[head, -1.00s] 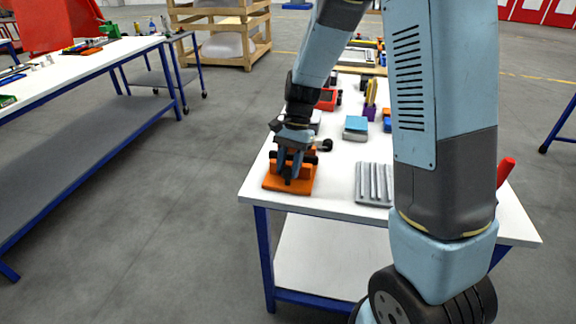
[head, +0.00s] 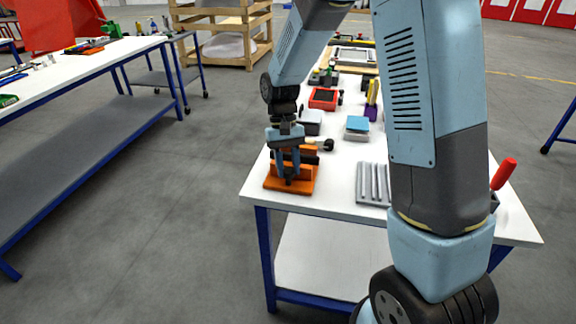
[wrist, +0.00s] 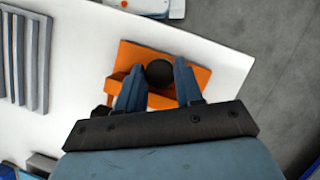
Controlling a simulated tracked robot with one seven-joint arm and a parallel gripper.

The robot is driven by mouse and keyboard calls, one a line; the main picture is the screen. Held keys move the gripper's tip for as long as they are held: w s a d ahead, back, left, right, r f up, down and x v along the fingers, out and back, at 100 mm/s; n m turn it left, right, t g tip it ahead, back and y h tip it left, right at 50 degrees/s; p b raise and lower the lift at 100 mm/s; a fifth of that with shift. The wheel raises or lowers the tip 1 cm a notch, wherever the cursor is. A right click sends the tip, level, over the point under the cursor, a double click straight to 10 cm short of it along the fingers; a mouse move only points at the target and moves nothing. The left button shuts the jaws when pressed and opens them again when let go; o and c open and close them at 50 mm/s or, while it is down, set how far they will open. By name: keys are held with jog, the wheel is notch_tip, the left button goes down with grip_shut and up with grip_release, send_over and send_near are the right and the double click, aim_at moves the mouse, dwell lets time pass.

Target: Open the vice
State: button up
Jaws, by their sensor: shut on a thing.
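The orange vice (head: 305,184) stands at the near left corner of the white table. It also shows in the wrist view (wrist: 203,75), with a dark round knob (wrist: 160,72) on it. My gripper (head: 288,178) points down over the vice. In the wrist view its two blue fingers (wrist: 160,86) stand either side of the knob and are shut on it. The fingers and palm hide part of the vice, so I cannot tell how far apart its jaws are.
A grey ribbed block (head: 372,184) lies right of the vice. A blue-topped box (head: 357,126), a grey box (head: 311,120) and a red box (head: 323,98) stand farther back. The table's left and front edges are close to the vice. My arm hides the table's right side.

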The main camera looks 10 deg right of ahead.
jog(key=shift+n+h, duration=0.3)
jog(key=shift+n, duration=0.5)
jog(key=shift+w, duration=0.1)
jog(key=shift+w+r, duration=0.1)
dwell(0.4)
jog(key=o, duration=0.8)
jog(key=shift+c, duration=0.2)
jog(key=shift+o, duration=1.3)
jog(key=v, duration=1.3)
jog(key=shift+a+r, duration=0.2)
jog(key=shift+r, duration=0.15)
